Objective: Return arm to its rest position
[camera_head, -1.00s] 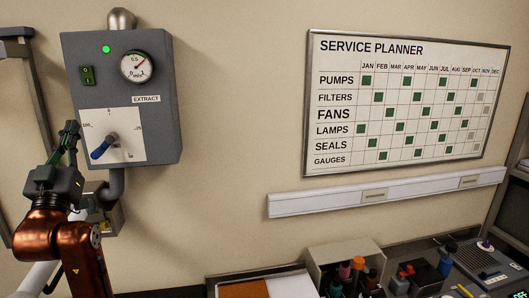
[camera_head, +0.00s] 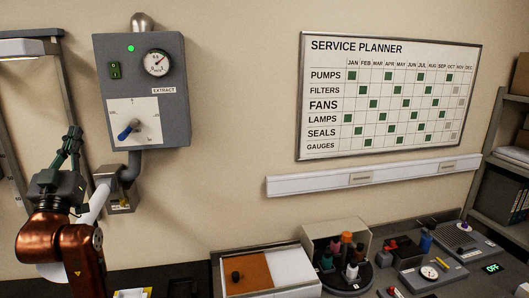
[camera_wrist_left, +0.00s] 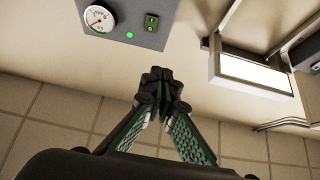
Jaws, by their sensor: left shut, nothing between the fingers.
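My left arm (camera_head: 60,245) comes in from the lower left of the head view. Its left gripper (camera_head: 73,133) points up, shut and empty, to the left of and below the grey extract box (camera_head: 165,85). The gripper is apart from the box and its blue-handled lever (camera_head: 126,131). In the left wrist view the gripper (camera_wrist_left: 157,78) is shut with nothing between its fingertips. The box also shows at the top of the wrist view (camera_wrist_left: 125,20). My right gripper is not in view.
A grey duct (camera_head: 128,172) runs below the box. A lit fixture (camera_head: 30,47) hangs at the upper left. The bench at the lower right holds an orange-and-white tray (camera_head: 290,268), a carousel of bottles (camera_head: 345,280) and several tools. The wall between box and planner board (camera_head: 390,95) is bare.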

